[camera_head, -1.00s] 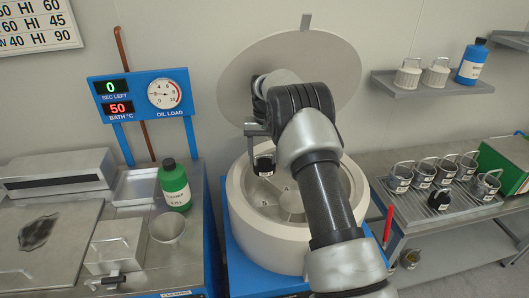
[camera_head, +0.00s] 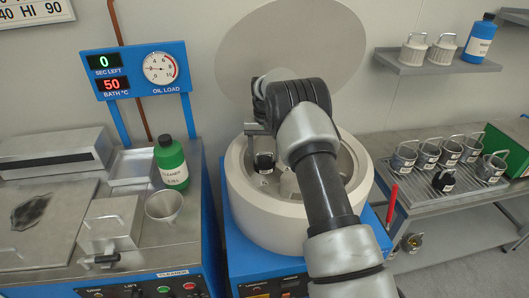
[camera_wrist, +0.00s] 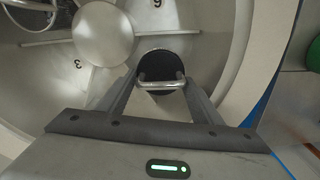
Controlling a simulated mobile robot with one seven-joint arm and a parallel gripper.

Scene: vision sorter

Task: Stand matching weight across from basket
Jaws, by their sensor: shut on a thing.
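My gripper (camera_head: 264,148) is shut on a black weight (camera_head: 264,162) with a pale label. It holds the weight upright inside the white round centrifuge bowl (camera_head: 236,190), towards the rear left. In the wrist view the weight (camera_wrist: 160,64) hangs by its wire handle (camera_wrist: 160,85) between the fingertips. The metal hub (camera_wrist: 102,34) and the marks 3 and 6 or 9 show beside it. A wire loop, perhaps the basket's handle (camera_wrist: 30,6), shows at the top left edge. The basket itself is mostly out of view. I cannot tell whether the weight touches the floor.
The round lid (camera_head: 290,50) stands open behind the bowl. A green bottle (camera_head: 171,163) and a funnel (camera_head: 164,204) stand on the left. A red handle (camera_head: 392,202) rises beside the bowl.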

